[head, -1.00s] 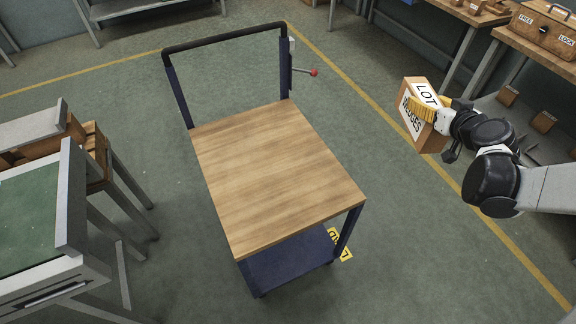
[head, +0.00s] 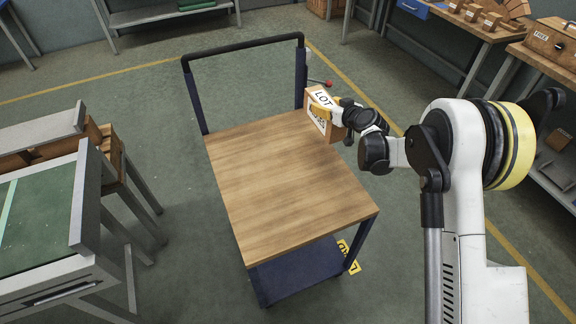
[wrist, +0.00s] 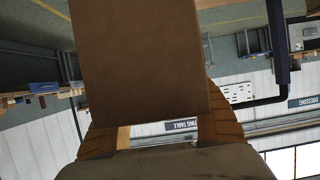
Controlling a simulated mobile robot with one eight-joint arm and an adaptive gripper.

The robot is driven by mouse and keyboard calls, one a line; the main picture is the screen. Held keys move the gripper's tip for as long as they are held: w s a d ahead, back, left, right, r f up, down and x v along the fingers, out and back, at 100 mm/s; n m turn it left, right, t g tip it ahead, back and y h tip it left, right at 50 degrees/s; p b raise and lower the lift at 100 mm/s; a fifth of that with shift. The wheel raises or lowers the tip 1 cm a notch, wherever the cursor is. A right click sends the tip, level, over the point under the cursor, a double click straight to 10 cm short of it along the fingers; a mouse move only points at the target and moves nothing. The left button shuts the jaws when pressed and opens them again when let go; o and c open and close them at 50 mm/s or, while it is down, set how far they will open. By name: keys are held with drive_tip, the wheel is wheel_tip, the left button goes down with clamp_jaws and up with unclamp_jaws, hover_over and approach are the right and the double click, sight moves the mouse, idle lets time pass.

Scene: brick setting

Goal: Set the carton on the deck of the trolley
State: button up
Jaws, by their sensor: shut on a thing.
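The carton (head: 319,112) is a small brown box with white labels, one reading LOT. In the head view the carton shows at the far right part of the trolley's wooden deck (head: 285,190), near the handle. I cannot tell whether it touches the deck or hangs above it. In the wrist view the carton (wrist: 140,55) fills the upper middle, between the gripper's fingers. The deck is bare elsewhere.
The trolley's black push handle (head: 240,46) rises at the deck's far end, with a red-knobbed lever (head: 327,83) beside it. A green-topped workbench (head: 40,220) stands at left. Benches with a wooden toolbox (head: 548,42) are at right. Most of the deck is free.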

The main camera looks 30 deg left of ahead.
drive_tip(key=s+d+f+b, duration=0.1)
drive_tip(key=s+f+b, duration=0.1)
drive_tip(key=s+f, duration=0.1)
drive_tip(key=s+d+f+b, duration=0.1)
drive_tip(key=s+f+b, duration=0.1)
drive_tip(key=s+f, duration=0.2)
drive_tip(key=s+d+f+b, duration=0.1)
drive_tip(key=s+f+b, duration=0.2)
drive_tip(key=s+f, duration=0.1)
drive_tip(key=shift+r, duration=0.1)
drive_tip(key=o, duration=1.4)
drive_tip(key=shift+f, duration=0.2)
